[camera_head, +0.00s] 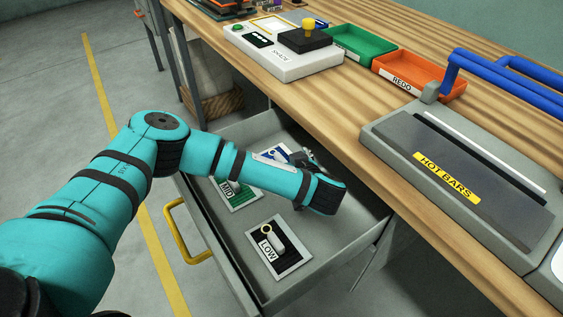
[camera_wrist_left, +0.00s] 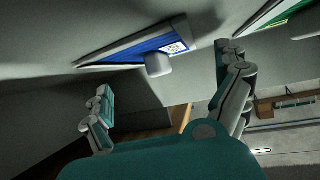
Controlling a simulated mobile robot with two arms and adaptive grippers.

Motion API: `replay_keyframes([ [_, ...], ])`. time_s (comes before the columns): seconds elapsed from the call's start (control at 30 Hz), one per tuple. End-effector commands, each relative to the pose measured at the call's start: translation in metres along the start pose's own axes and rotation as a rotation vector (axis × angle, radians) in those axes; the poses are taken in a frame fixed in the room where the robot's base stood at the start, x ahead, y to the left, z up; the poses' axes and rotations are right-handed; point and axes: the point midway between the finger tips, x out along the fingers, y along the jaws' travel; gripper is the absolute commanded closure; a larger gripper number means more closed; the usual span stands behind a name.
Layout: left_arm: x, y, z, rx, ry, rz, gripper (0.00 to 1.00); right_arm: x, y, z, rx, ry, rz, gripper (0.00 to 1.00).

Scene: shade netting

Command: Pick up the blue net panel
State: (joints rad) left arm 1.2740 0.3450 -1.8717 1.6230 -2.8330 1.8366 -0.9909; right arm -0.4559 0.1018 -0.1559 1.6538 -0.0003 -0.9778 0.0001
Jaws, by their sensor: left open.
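The blue net panel (camera_head: 272,155) lies in the open grey drawer (camera_head: 336,270), towards its far end, partly hidden by my left arm. In the left wrist view the blue panel (camera_wrist_left: 128,50) shows its blue mesh, pale border and a whitish knob, just beyond the fingers. My left gripper (camera_head: 305,163) is at the panel's right side in the head view, its fingers partly hidden behind my wrist. In the wrist view the left gripper (camera_wrist_left: 168,97) has its two fingers spread apart, with nothing between them. My right gripper is not in view.
A green panel marked MID (camera_head: 238,194) and a black panel marked LOW (camera_head: 277,248) lie nearer in the drawer. The yellow handle (camera_head: 178,235) is at its front. The bench edge overhangs at right, with a hot-bar machine (camera_head: 450,172), orange tray (camera_head: 447,89) and green tray (camera_head: 362,57).

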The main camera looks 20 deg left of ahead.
Motion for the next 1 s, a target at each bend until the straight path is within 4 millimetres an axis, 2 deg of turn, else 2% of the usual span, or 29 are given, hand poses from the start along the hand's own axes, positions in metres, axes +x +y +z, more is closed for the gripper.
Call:
replay_keyframes([
  [0.1, 0.0098, -0.0002, 0.0001, -0.001, 0.0, -0.001, 0.0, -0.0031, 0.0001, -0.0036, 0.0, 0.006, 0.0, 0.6],
  [0.33, 0.0106, 0.0001, -0.0002, 0.0, 0.0, 0.001, 0.0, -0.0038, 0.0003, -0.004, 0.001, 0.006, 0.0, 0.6],
  [0.9, 0.0102, 0.0002, 0.0, 0.0, 0.0, 0.001, 0.75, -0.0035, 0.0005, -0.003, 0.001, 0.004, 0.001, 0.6],
  [1.0, 0.0102, 0.0003, 0.0001, 0.0, 0.0, 0.001, 0.84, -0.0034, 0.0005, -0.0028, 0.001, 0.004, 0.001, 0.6],
])
